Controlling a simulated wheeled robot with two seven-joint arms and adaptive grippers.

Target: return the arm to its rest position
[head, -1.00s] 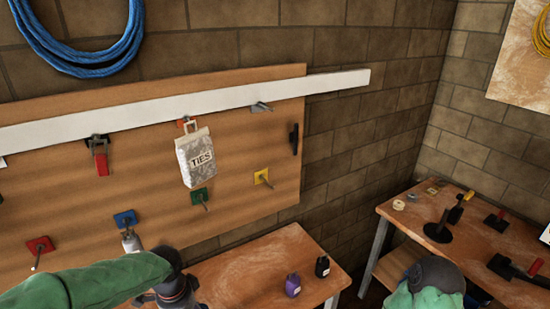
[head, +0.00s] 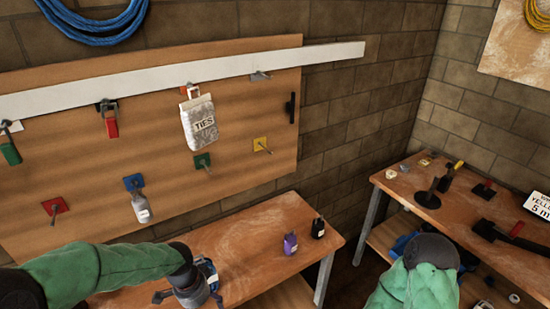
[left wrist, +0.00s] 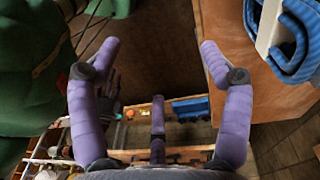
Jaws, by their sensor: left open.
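My left arm, in a green sleeve, comes in from the lower left of the head view. Its gripper shows as a dark, partly foreshortened shape (head: 195,290) low in front of the near workbench (head: 235,232). In the left wrist view my left gripper (left wrist: 160,47) has its purple fingers spread wide, with nothing between the tips. My right arm (head: 425,280) shows at the lower right as a green sleeve with a dark joint; its gripper is out of sight.
A wooden pegboard (head: 85,165) holds a TIES bag (head: 199,122), a white bottle (head: 142,207) on the blue hook, and padlocks. Purple (head: 290,243) and black (head: 318,228) bottles stand on the near bench. A second bench (head: 400,190) with tools stands right.

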